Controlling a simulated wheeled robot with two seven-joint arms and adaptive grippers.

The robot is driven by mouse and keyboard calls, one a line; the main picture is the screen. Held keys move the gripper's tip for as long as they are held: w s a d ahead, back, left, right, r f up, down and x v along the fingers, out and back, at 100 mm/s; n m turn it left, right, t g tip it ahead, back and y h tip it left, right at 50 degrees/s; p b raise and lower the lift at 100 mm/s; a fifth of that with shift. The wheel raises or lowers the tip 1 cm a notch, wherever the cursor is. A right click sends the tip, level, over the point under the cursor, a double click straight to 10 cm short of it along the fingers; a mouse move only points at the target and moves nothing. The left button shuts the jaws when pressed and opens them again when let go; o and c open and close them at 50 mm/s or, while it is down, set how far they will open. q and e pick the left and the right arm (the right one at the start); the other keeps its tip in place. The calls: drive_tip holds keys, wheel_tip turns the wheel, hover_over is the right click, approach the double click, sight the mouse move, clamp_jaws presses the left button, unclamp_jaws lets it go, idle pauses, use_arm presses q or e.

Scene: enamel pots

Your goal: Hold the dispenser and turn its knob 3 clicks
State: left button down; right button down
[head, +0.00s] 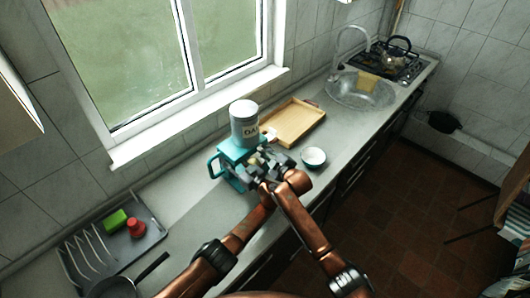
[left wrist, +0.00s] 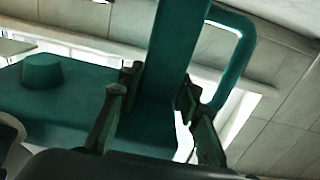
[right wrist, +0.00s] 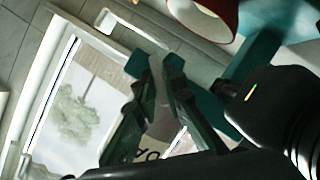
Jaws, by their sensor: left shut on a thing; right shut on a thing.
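The dispenser stands on the counter in the head view, with a teal body (head: 232,156), a side handle (head: 213,166) and a grey lettered canister (head: 243,122) on top. My left gripper (head: 243,179) is at its lower front. In the left wrist view its fingers (left wrist: 158,100) lie either side of a teal upright (left wrist: 176,50), shut on it. My right gripper (head: 268,157) is at the dispenser's upper front. In the right wrist view its fingers (right wrist: 153,92) close on a narrow pale piece, apparently the knob (right wrist: 156,75). The arms hide much of the dispenser's front.
A small white bowl (head: 314,156) stands right of the grippers. A wooden tray (head: 293,122) lies behind. A dish rack (head: 152,243) with a green sponge (head: 115,221) and red item (head: 136,228) is at left, near a dark pan (head: 115,287). The sink (head: 360,92) is far right.

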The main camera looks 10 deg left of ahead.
drive_tip(key=m+g+y, duration=0.1)
drive_tip(key=m+g, duration=0.1)
drive_tip(key=m, duration=0.1)
drive_tip(key=m+g, duration=0.1)
drive_tip(key=m, duration=0.2)
drive_tip(key=shift+w+d+g+y, duration=0.1)
drive_tip(key=shift+d+g+y, duration=0.1)
drive_tip(key=shift+g+y, duration=0.2)
idle(0.4)
drive_tip(key=c, duration=2)
unclamp_jaws()
drive_tip(key=v, duration=1.2)
